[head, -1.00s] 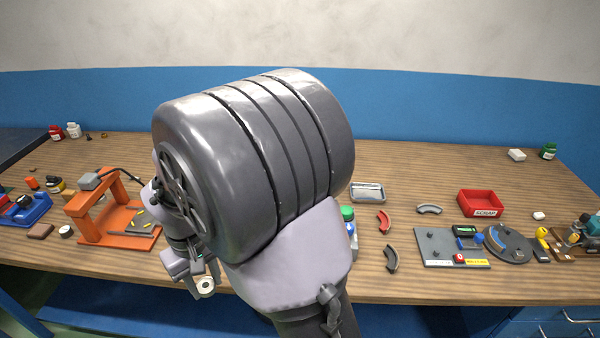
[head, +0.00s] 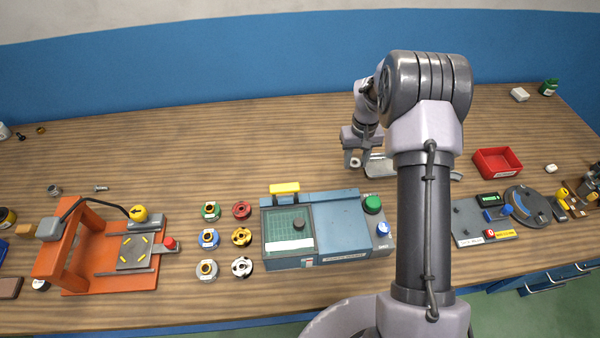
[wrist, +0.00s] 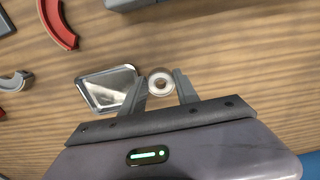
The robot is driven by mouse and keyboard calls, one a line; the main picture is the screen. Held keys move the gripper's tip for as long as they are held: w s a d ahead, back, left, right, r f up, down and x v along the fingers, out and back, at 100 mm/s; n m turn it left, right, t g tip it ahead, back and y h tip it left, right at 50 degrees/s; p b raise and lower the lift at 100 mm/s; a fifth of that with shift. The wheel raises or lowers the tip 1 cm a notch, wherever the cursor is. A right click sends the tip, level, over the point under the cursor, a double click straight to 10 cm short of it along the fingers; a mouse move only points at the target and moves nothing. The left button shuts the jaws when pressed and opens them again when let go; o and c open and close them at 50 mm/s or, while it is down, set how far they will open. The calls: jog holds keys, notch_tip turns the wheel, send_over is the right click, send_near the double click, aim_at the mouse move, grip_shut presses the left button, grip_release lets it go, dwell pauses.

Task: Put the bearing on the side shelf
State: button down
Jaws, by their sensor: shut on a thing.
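The bearing (wrist: 161,82) is a small pale ring with a dark centre. My gripper (wrist: 159,86) is shut on it, with one finger at each side, in the wrist view. In the head view my gripper (head: 354,158) holds the bearing (head: 355,162) over the back part of the wooden bench. A shallow metal tray (wrist: 108,88) lies just left of the bearing in the wrist view. In the head view the tray (head: 377,168) is partly hidden by my arm. I cannot make out a side shelf in these frames.
A blue machine (head: 345,235) stands mid-bench, with several coloured round parts (head: 241,237) left of it. An orange frame (head: 72,275) is further left. A red bin (head: 498,162) and a grey control plate (head: 470,225) are at the right.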

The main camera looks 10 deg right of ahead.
jog(key=b, duration=0.2)
send_over(314, 181)
jog(key=shift+s+d+f, duration=0.1)
jog(key=shift+f, duration=0.6)
jog(key=shift+a+f, duration=0.2)
jog(key=shift+f, duration=0.1)
jog(key=shift+f+b, duration=0.65)
jog(key=shift+f, duration=0.8)
jog(key=shift+f, duration=0.15)
jog(key=c, duration=0.9)
grip_release()
